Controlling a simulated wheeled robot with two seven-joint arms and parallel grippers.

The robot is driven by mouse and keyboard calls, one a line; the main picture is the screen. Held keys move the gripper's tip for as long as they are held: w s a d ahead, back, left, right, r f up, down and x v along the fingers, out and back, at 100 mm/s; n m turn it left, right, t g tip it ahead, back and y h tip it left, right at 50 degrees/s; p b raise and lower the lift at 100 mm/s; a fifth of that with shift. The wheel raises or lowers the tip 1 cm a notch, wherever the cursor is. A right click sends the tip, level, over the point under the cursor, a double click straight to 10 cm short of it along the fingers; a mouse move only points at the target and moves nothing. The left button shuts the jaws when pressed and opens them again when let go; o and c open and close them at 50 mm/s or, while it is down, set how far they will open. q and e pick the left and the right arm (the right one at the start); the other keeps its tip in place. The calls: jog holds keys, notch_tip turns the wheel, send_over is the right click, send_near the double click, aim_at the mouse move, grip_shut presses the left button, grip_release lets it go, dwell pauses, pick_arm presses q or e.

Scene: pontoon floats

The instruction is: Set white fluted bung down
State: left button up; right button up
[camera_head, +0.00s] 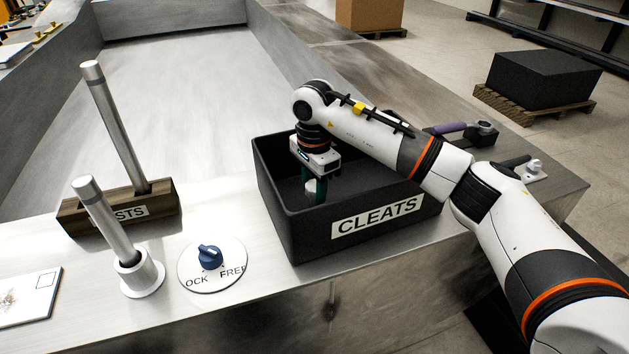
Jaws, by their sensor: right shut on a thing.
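My right gripper (315,184) reaches down inside the black CLEATS bin (280,215), toward its left side. Its dark green fingers are shut on a small white piece, the white fluted bung (312,187), which shows between the fingertips. The fingers and the bin's front wall hide part of it, and its fluting is too small to make out. I cannot tell whether it touches the bin floor. My left gripper is not in view.
Left of the bin are a round dial plate (228,278) with a blue knob (210,257), a metal post in a white socket (142,277), and a wooden block (75,222) holding another post. A purple-handled tool (448,128) lies behind my right arm.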

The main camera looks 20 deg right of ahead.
aim_at(314, 184)
jog(key=shift+f, duration=0.1)
jog(key=o, duration=0.5)
jog(key=shift+f+b, duration=0.1)
jog(key=shift+b, duration=0.2)
jog(key=o, duration=0.5)
jog(key=shift+r, duration=0.35)
jog(key=shift+r+b, duration=1.7)
jog(key=shift+r, duration=4.2)
